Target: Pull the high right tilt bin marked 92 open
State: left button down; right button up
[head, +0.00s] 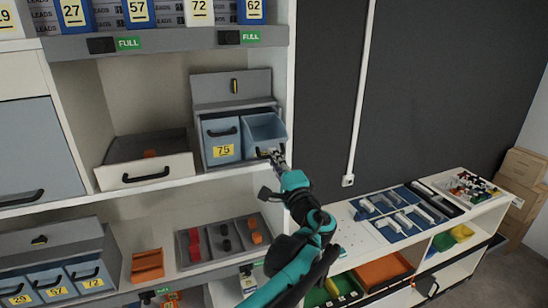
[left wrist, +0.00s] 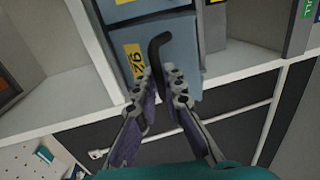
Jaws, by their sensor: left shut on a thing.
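The high right tilt bin (head: 266,128) is light blue. It sits right of the bin marked 75 (head: 222,138) in a grey-topped unit on the shelf. It leans forward, with its open top showing. In the left wrist view its yellow label (left wrist: 135,62) appears sideways and seems to read 92. My left gripper (head: 277,157) is at the front of this bin. In the left wrist view its fingers (left wrist: 159,82) are on either side of the dark curved handle (left wrist: 160,46), shut on it. In the head view the gripper hides the label and most of the handle. My right gripper is not in view.
A white-fronted drawer (head: 146,172) stands left of the bins. The white shelf upright (head: 284,95) is close on the right. Below are a grey tray of small parts (head: 222,240) and more blue bins (head: 50,280). A low bench (head: 370,235) stands at right.

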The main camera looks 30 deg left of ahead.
pick_arm(q)
jog(key=shift+f, duration=0.35)
jog(key=c, duration=1.6)
grip_release()
jog(key=shift+w+a, duration=0.1)
jog(key=shift+a, duration=0.05)
jog(key=v, duration=1.2)
